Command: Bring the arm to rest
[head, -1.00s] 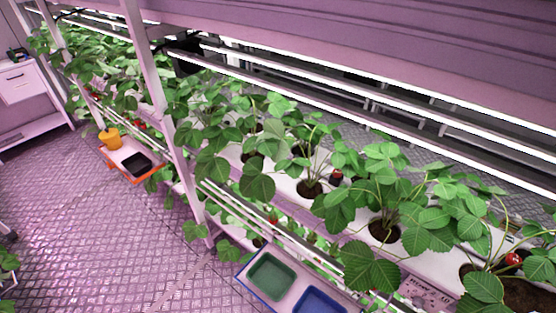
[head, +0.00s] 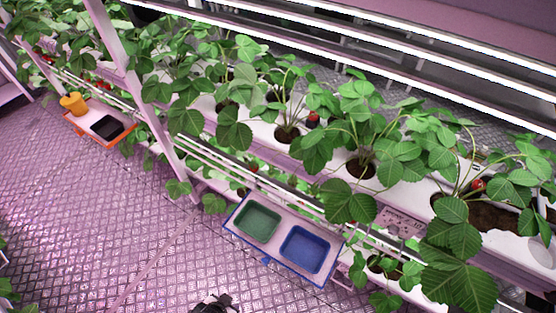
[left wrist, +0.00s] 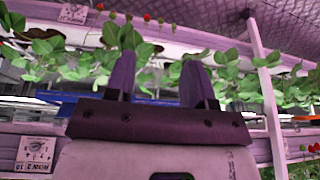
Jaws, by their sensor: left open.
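My left gripper (left wrist: 160,65) shows in the left wrist view with its two dark fingers spread apart and nothing between them. Beyond the fingers are strawberry leaves and rack rails, apart from the fingers as far as I can tell. In the head view only a small dark part shows at the bottom edge; I cannot tell whether it is the gripper. My right gripper is in neither view.
Strawberry plants (head: 375,110) with a few red berries fill the white rack gutters. A tray shelf with a green tray (head: 257,222) and a blue tray (head: 305,249) hangs at the front. The floor (head: 100,220) at left is clear.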

